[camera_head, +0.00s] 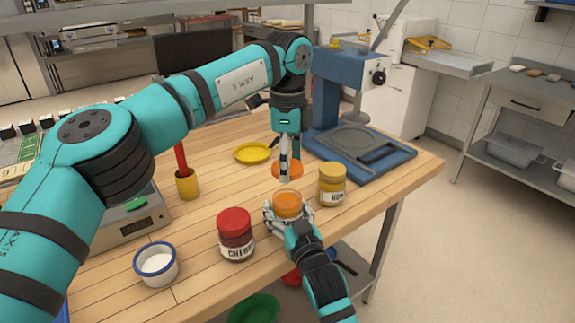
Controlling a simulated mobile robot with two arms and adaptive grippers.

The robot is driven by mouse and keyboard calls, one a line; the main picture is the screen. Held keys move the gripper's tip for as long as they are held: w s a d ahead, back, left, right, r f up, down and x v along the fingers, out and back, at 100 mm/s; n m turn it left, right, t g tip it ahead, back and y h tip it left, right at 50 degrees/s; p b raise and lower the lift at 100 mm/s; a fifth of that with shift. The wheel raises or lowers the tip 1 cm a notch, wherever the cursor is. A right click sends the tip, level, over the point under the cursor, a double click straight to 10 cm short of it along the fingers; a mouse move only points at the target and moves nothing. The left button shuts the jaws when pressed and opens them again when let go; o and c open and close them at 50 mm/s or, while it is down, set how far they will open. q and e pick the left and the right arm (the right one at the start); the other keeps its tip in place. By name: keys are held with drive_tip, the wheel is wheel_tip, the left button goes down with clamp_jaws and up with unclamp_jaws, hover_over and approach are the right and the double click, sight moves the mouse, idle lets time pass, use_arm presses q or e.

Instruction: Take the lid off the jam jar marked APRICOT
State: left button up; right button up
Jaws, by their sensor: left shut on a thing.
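A glass jar of orange jam (288,198) stands on the wooden table with its top uncovered; no label of it can be read from here. My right gripper (284,217) comes from the front and is closed around the lower part of this jar, hiding much of it. My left gripper (289,166) points down from above and is shut on an orange lid (282,173). The lid is apart from the jar, above and behind it in the view.
A red-lidded jar (236,240) stands front left, a yellow-lidded jar (332,185) to the right. A white-filled blue-rimmed cup (156,263), a yellow dish (253,153), a yellow pot (187,184) and a blue press (365,150) are around. Bare wood lies left of the jar.

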drive_tip(key=o, duration=0.5)
drive_tip(key=shift+o, duration=0.2)
drive_tip(key=v, duration=1.2)
